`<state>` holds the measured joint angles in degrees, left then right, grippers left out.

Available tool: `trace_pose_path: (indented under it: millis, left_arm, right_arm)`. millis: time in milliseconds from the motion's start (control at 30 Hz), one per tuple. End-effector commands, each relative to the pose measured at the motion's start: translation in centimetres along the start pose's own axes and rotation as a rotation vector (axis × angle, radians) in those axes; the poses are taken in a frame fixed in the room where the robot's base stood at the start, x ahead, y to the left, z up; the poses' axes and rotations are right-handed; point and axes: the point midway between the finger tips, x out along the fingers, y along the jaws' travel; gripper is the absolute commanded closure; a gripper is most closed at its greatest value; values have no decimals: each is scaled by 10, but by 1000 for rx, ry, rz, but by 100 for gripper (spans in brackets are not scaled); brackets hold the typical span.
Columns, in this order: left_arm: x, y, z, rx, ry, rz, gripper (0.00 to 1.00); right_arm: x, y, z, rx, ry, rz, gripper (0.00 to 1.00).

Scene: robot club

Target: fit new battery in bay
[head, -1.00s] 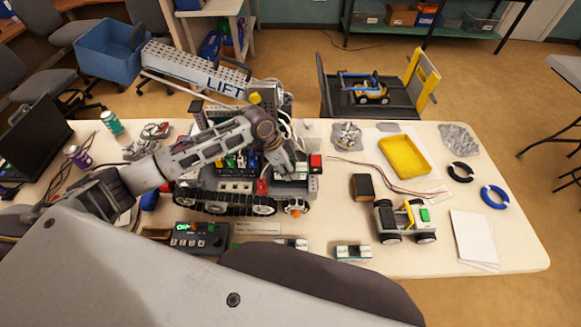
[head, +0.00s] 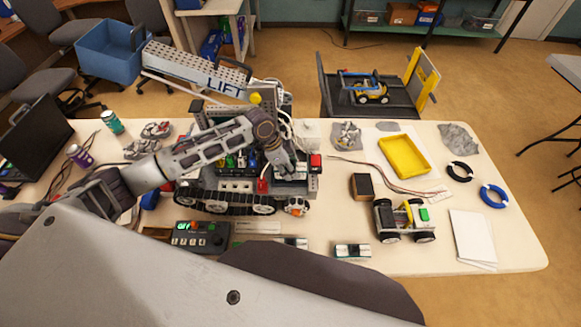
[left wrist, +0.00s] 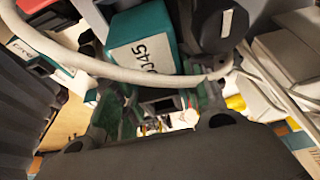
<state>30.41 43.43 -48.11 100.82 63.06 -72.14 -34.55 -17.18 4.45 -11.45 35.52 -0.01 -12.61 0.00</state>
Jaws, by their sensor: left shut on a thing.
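A tracked robot (head: 225,203) with a grey lift boom stands on the white table. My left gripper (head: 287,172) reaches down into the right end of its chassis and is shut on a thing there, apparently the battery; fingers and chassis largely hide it. In the left wrist view, a teal block with a white label (left wrist: 142,50) shows close up, with a pale cable across it. I cannot tell whether it is held or how deep it sits. Two teal-and-white packs, one in front (head: 352,251) and one partly covered (head: 293,243), lie on the table. My right gripper is out of view.
A black charger box (head: 200,238) with a green display lies in front of the tracks. A small wheeled car (head: 404,220), a dark block (head: 362,187), a yellow tray (head: 404,156) and loose wires stand to the right. Pale cables hang close around my left gripper.

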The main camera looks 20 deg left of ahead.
Motion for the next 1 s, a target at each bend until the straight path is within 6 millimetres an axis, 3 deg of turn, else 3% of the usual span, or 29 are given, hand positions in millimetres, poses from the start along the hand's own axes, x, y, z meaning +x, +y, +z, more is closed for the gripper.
trace_pose_path:
  millis: [1000]
  left_arm:
    - [0, 0, -1, 1, 2, -2, 96]
  right_arm:
    - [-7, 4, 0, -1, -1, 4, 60]
